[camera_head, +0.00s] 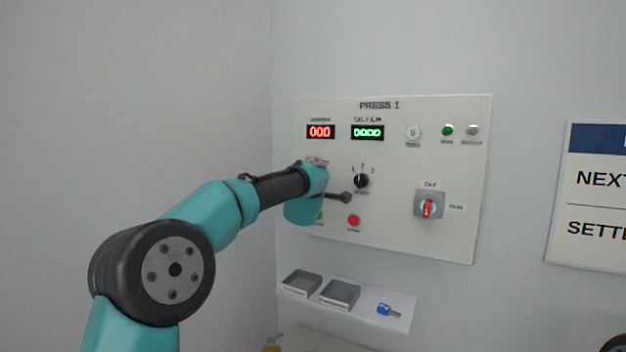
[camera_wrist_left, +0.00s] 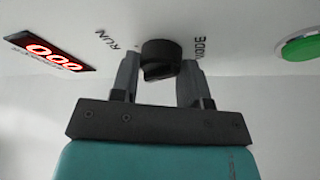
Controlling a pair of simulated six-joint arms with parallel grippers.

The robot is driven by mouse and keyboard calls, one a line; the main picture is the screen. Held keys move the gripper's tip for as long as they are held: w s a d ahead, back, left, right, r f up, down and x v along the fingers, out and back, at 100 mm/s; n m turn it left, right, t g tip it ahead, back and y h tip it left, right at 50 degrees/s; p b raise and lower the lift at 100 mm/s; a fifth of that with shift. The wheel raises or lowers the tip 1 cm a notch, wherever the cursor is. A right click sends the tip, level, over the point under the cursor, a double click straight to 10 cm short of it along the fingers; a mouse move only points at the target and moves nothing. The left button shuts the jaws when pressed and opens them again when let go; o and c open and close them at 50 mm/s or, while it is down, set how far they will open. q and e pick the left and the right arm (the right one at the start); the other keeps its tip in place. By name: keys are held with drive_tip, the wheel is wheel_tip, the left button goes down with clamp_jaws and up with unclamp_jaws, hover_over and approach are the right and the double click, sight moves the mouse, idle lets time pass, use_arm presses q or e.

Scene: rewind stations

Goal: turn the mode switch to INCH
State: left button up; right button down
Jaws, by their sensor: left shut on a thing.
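The mode switch, a black round knob (camera_wrist_left: 160,55), sits on the panel in the left wrist view. The printed word MODE shows to its right and RUN to its left. No INCH label can be read, and I cannot tell where the knob points. My left gripper (camera_wrist_left: 158,68) has one finger on each side of the knob and is shut on it. In the head view my left wrist (camera_head: 308,190) is against the left part of the panel and hides the switch and the fingertips. My right gripper is not in view.
The PRESS 1 panel (camera_head: 430,110) also carries a 1-2-3 selector (camera_head: 362,181), a red button (camera_head: 353,220) and a red-handled rotary switch (camera_head: 428,207). Below it, a shelf (camera_head: 365,317) holds two grey trays and a blue key-like item (camera_head: 387,310). A sign (camera_head: 595,195) hangs at right.

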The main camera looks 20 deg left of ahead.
use_arm(q)
drive_tip(key=o, duration=0.9)
drive_tip(key=shift+s, duration=0.1)
drive_tip(key=v, duration=1.7)
drive_tip(key=shift+s+f, duration=0.1)
drive_tip(key=shift+s, duration=0.05)
